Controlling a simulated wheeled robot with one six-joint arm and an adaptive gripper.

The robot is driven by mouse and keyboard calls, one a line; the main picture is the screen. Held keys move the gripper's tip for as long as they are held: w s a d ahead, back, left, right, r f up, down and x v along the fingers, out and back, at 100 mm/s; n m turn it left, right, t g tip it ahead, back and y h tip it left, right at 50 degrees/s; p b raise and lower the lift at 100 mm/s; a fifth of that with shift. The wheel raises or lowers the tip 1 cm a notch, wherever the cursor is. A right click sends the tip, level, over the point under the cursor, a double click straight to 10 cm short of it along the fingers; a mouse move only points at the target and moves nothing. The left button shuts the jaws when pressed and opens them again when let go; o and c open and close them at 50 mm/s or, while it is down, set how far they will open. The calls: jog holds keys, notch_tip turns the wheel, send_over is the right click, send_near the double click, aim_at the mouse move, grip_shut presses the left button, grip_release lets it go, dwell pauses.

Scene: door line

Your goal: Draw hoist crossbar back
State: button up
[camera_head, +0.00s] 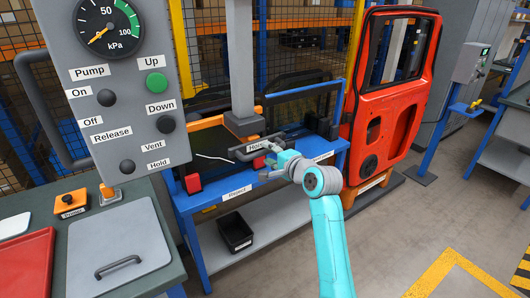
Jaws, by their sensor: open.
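My teal arm reaches up from the lower middle, and my gripper (273,158) is open at a blue workbench (188,203). A grey horizontal bar (246,151), which looks like the hoist crossbar, lies just left of the fingers at the foot of a grey upright column (241,62). The fingers are close to the bar's right end; I cannot tell whether they touch it or surround it. A label beside it is partly covered and hard to read.
A grey control panel (128,118) with a gauge stands close at left. An orange-red door (400,95) stands upright right of the bench. A black bin (235,232) sits on the lower shelf. A green-topped table (168,225) is front left. Floor at right is open.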

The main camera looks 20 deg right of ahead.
jog(key=shift+x, duration=1.45)
grip_shut()
